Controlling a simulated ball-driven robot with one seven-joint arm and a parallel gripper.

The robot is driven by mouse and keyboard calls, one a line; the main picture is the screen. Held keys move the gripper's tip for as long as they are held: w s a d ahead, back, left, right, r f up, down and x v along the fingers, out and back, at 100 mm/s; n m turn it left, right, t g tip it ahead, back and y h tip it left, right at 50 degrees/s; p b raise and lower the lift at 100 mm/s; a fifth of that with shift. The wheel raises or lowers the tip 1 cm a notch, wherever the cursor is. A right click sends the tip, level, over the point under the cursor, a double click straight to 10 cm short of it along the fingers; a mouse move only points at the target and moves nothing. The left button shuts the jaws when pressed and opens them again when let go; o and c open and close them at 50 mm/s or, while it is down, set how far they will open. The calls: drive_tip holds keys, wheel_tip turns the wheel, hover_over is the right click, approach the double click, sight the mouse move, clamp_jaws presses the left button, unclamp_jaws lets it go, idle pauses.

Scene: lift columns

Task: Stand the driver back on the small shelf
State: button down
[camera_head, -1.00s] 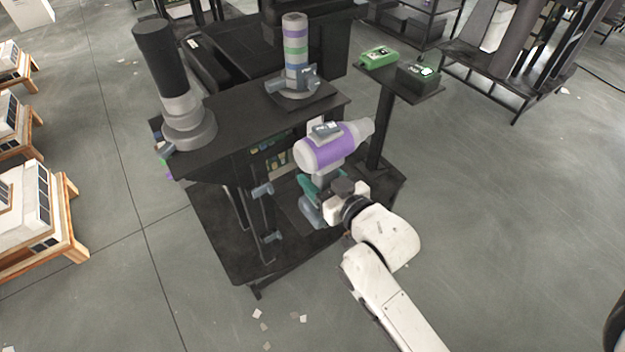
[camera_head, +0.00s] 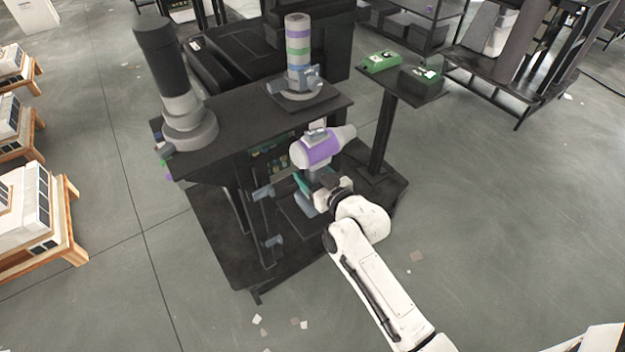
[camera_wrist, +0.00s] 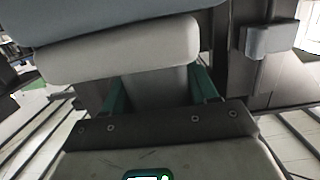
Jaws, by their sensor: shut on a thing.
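The driver (camera_head: 322,150), with a purple and pale grey barrel, is held upright in front of the dark workstation, its nose to the upper right. My gripper (camera_head: 310,184) is shut on its handle below the barrel. A small dark shelf (camera_head: 291,222) shows low on the workstation's near side, below and left of the driver. The driver's grey-blue base is partly hidden, and I cannot tell whether it touches the shelf.
The dark worktop (camera_head: 235,128) carries a grey-black column (camera_head: 168,75) and a striped column (camera_head: 298,50). A stand (camera_head: 405,85) at the right holds green-and-black devices. Grey-blue brackets (camera_head: 273,241) stick out on the workstation's near side. Floor to the right is open.

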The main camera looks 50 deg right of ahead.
drive_tip(key=shift+f, duration=0.75)
drive_tip(key=shift+f, duration=0.2)
drive_tip(key=shift+c, duration=1.6)
unclamp_jaws()
drive_tip(key=shift+s+f, duration=0.1)
